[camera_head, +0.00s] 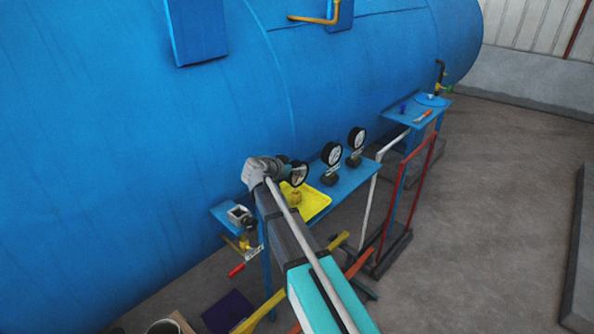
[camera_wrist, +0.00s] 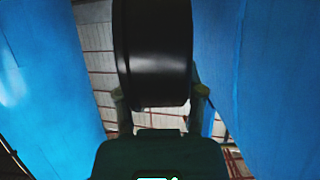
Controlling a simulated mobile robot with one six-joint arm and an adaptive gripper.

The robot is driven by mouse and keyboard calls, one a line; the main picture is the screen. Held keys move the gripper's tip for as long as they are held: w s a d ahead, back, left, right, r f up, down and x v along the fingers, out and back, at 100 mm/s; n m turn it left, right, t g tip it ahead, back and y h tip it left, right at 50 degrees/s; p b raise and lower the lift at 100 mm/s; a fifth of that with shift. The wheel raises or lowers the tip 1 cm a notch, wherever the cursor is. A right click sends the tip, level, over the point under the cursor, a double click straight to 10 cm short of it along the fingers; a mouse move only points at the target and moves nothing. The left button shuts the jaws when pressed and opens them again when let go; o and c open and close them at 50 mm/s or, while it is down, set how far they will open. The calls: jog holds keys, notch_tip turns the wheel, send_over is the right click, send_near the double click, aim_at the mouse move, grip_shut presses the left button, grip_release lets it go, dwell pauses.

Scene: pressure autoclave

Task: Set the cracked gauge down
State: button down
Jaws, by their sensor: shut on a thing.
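A black-rimmed round gauge (camera_head: 299,174) is held at the end of my arm, over the near end of a blue shelf (camera_head: 352,181). In the wrist view its black housing (camera_wrist: 153,60) fills the upper middle, between the two fingers. My gripper (camera_head: 284,167) is shut on it. A crack cannot be made out at this size. A yellow tray (camera_head: 318,203) lies on the shelf just below and right of the gauge. I cannot tell whether the gauge touches the tray. My arm hides part of the shelf and tray.
Two other black gauges, one nearer (camera_head: 331,154) and one farther (camera_head: 356,138), stand upright on the shelf. The large blue vessel (camera_head: 150,130) rises close behind. A small blue side table (camera_head: 425,107) and red rail (camera_head: 408,187) stand to the right.

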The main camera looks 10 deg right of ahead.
jog(key=shift+f, duration=0.15)
jog(key=shift+c, duration=1)
grip_release()
jog(key=shift+r, duration=0.25)
jog(key=shift+s+a+r, duration=0.15)
jog(key=shift+s+a, duration=0.05)
jog(key=shift+a, duration=0.05)
jog(key=p+v, duration=0.4)
jog(key=v, duration=0.7)
jog(key=shift+a+p, duration=0.2)
jog(key=shift+p, duration=0.1)
jog(key=shift+s, duration=0.1)
